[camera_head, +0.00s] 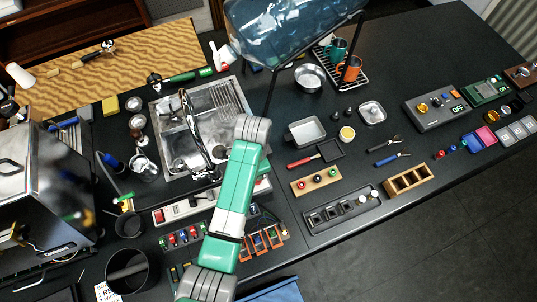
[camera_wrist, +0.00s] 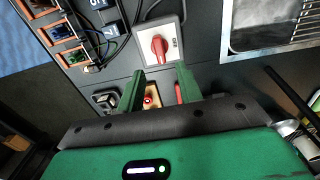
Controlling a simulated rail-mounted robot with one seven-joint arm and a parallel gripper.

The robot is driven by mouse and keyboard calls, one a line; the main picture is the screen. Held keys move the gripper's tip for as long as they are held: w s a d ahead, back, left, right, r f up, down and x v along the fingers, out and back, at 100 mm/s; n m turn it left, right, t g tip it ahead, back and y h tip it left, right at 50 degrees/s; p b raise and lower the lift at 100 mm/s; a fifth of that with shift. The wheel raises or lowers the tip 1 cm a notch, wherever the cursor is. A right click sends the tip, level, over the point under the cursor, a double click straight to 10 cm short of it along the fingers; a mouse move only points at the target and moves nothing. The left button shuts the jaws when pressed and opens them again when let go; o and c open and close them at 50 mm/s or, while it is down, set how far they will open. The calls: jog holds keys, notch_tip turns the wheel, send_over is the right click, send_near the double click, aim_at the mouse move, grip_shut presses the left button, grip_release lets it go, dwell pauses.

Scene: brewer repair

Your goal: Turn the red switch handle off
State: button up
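The red switch handle (camera_wrist: 159,45) sits on a light grey square plate (camera_wrist: 172,44) at the upper middle of the wrist view. My gripper (camera_wrist: 160,76) is open, with its two green fingers apart and nothing clearly held between them. The fingertips lie just below the switch plate in the wrist view, and the handle is in line with the gap between them. I see no contact with the handle; the height above it is hard to tell. In the head view my arm covers this area, and I cannot make out the handle or the fingertips there.
A metal sink (camera_head: 201,128) lies beside the work area; its edge shows in the wrist view (camera_wrist: 268,48). Wooden compartments (camera_wrist: 60,42) and blue numbered tags lie left of the switch. A red knob (camera_wrist: 148,101) shows between the fingers. A dark cup (camera_head: 129,272) stands front left.

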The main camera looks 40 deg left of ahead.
notch_tip(320, 180, down, 7)
jog(key=shift+f, duration=0.2)
jog(key=shift+c, duration=0.3)
grip_shut()
